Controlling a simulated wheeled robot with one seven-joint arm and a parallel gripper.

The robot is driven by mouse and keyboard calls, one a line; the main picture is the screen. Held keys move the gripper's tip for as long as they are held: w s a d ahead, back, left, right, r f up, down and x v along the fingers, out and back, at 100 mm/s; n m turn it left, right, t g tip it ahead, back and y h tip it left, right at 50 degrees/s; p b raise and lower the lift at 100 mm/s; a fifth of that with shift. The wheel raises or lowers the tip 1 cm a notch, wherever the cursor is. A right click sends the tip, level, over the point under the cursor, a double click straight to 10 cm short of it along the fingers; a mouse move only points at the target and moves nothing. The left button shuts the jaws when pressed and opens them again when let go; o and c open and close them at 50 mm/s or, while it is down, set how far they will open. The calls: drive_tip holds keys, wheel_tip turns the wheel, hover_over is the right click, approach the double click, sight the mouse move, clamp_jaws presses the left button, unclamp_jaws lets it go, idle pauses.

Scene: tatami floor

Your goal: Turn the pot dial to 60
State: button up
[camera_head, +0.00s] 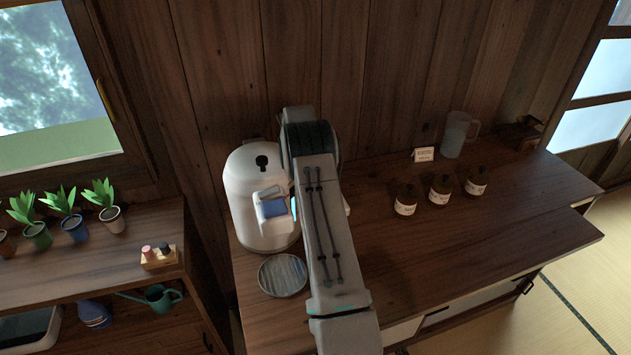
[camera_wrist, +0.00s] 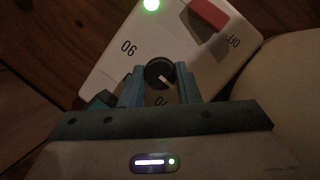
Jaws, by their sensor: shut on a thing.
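The white pot (camera_head: 250,190) stands on the wooden counter, partly behind my arm in the head view. In the wrist view its pale control panel (camera_wrist: 105,72) carries a black round dial (camera_wrist: 158,70) with a white pointer line toward the lower right. Number marks sit around the dial, one at upper left and one below it, and an OFF mark is at right. The panel is seen turned, so the numbers are hard to read surely. My gripper (camera_wrist: 160,82) has its blue fingers on both sides of the dial, shut on it. The head view hides this contact.
A red switch (camera_wrist: 208,14) and a green light (camera_wrist: 151,5) are on the panel. A round glass dish (camera_head: 282,276) lies in front of the pot. Brown bottles (camera_head: 440,190), a card (camera_head: 424,155) and a jug (camera_head: 456,135) stand to the right. Counter front right is clear.

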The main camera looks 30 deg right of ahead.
drive_tip(key=shift+n, duration=0.3)
drive_tip(key=o, duration=1)
drive_tip(key=v, duration=1.4)
drive_tip(key=shift+s+a, duration=0.15)
drive_tip(key=shift+p, duration=0.3)
